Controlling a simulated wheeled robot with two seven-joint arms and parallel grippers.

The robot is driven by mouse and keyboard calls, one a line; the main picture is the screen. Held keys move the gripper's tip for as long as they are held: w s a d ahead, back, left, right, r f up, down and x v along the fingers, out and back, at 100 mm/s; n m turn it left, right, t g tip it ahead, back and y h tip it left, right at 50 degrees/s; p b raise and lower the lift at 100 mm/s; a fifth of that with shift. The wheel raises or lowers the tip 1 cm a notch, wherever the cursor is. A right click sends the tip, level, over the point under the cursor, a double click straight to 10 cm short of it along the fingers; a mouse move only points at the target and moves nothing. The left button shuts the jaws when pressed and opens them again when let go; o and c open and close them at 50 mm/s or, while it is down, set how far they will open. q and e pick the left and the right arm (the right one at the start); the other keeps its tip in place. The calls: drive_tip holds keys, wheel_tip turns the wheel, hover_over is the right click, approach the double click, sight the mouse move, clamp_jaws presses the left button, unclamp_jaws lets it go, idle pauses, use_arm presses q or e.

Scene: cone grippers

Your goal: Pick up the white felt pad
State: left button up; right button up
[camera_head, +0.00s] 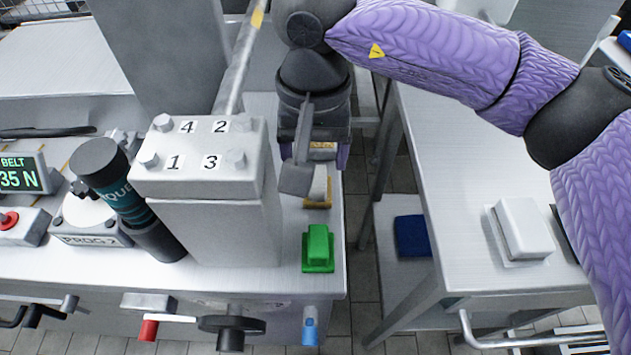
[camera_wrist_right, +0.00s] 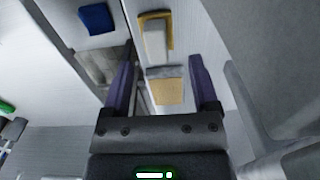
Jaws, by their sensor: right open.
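A white block (camera_head: 318,188) in an orange-yellow holder, which looks like the white felt pad, stands near the right edge of the left bench. In the head view my right gripper (camera_head: 308,178) is above it and hides part of it. In the right wrist view the white block (camera_wrist_right: 155,38) lies beyond the fingertips, apart from them. My right gripper (camera_wrist_right: 162,65) is open, its two purple fingers spread with nothing held. A tan piece with a grey edge (camera_wrist_right: 168,90) shows between the fingers, farther down. My left gripper is not in view.
A grey block numbered 1 to 4 (camera_head: 205,160) stands left of my right gripper. A green block (camera_head: 318,248) is nearer on the bench. A second white block (camera_head: 522,228) sits on the right table. A blue pad (camera_head: 411,236) lies on its lower shelf. A gap separates the benches.

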sight(318, 176)
drive_tip(key=f+b, duration=0.1)
drive_tip(key=f, duration=0.1)
drive_tip(key=f+b, duration=0.1)
drive_tip(key=f, duration=0.2)
drive_tip(key=shift+w+d+f, duration=0.15)
drive_tip(key=shift+d+f, duration=0.05)
drive_tip(key=shift+f, duration=0.05)
drive_tip(key=shift+r, duration=0.15)
drive_tip(key=shift+c, duration=0.4)
clamp_jaws()
